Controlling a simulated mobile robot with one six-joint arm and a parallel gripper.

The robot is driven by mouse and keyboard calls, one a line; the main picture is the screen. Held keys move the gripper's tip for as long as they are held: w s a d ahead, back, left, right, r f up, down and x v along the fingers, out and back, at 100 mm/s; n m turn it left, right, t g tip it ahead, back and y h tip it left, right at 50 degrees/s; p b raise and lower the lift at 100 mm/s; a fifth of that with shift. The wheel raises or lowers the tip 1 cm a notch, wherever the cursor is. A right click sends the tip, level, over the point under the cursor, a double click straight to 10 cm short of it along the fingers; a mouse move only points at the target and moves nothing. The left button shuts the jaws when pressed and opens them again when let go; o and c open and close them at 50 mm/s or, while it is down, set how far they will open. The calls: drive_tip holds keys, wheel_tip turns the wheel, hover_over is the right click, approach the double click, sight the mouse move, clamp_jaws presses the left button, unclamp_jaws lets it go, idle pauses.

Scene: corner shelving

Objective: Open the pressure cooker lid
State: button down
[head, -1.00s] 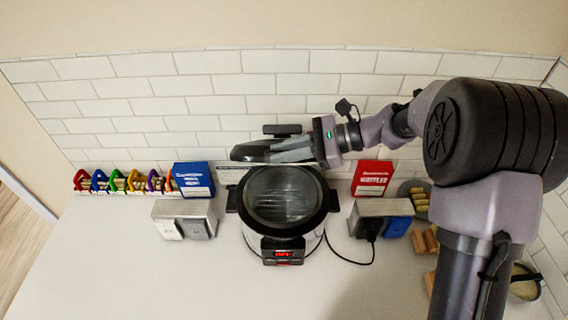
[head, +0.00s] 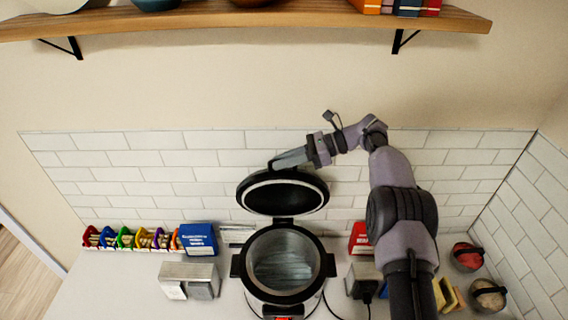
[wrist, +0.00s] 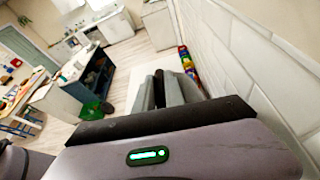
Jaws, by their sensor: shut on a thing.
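The pressure cooker (head: 243,266) stands on the counter with its dark rim and metal inside exposed. My gripper (head: 276,163) is behind and above the lid's upper edge, reaching in from the right, shut on the lid's handle. The handle is mostly hidden by the lid and fingers. In the wrist view my gripper's two fingers (wrist: 168,92) are close together with a dark part between them.
A wooden shelf (head: 230,22) hangs above. A blue box (head: 198,239) and a metal socket box (head: 188,271) are left of the cooker. A red box (head: 359,239) is to the right, near my arm. The tiled wall (head: 110,170) is close behind. The front left counter (head: 110,285) is clear.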

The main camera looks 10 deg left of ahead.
drive_tip(key=shift+w+a, duration=0.15)
drive_tip(key=shift+w, duration=0.15)
drive_tip(key=c, duration=1.8)
unclamp_jaws()
drive_tip(key=o, duration=0.3)
drive_tip(key=shift+a, duration=0.1)
drive_tip(key=shift+o, duration=0.2)
drive_tip(key=shift+w+a+f, duration=0.1)
